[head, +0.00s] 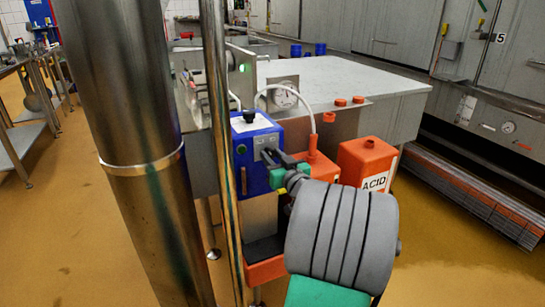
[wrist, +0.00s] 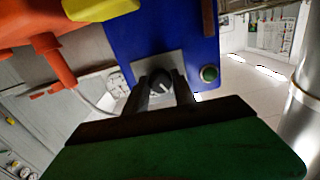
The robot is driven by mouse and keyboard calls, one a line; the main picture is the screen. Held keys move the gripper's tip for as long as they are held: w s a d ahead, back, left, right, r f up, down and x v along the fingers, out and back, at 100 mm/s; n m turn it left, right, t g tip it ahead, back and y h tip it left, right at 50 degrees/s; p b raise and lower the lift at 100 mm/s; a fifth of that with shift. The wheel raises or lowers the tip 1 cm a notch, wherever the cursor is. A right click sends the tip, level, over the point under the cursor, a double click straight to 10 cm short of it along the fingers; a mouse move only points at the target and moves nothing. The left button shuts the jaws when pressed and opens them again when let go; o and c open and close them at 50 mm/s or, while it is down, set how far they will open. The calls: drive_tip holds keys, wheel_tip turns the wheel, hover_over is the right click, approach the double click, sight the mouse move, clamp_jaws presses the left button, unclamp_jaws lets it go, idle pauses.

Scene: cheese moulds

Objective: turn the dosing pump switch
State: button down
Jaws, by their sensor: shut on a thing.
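The dosing pump is a blue box (head: 246,131) near the middle of the head view, and its blue front fills the top of the wrist view (wrist: 175,35). The switch is a round dark knob (wrist: 160,79) with a light pointer line, set on a grey plate. My gripper (head: 268,156) reaches the pump's front from the right side. In the wrist view its two dark fingers (wrist: 160,92) stand on either side of the knob, shut on it. In the head view the fingers largely hide the knob. A green button (wrist: 209,74) sits beside the plate.
An orange ACID container (head: 364,160) stands right of the pump, close to my arm. A thick steel post (head: 125,110) and a thinner pole (head: 219,120) stand to the left.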

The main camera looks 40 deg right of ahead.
drive_tip(key=shift+m, duration=0.3)
drive_tip(key=m+p, duration=0.2)
drive_tip(key=m, duration=0.4)
drive_tip(key=shift+r+p, duration=0.15)
drive_tip(key=shift+p, duration=0.25)
drive_tip(key=m+p, duration=0.2)
drive_tip(key=m, duration=0.3)
drive_tip(key=shift+p, duration=0.3)
drive_tip(key=shift+f, duration=0.2)
drive_tip(key=c, duration=1.1)
unclamp_jaws()
drive_tip(key=shift+o, duration=0.2)
drive_tip(key=v, duration=0.8)
drive_tip(key=shift+w+r, duration=0.1)
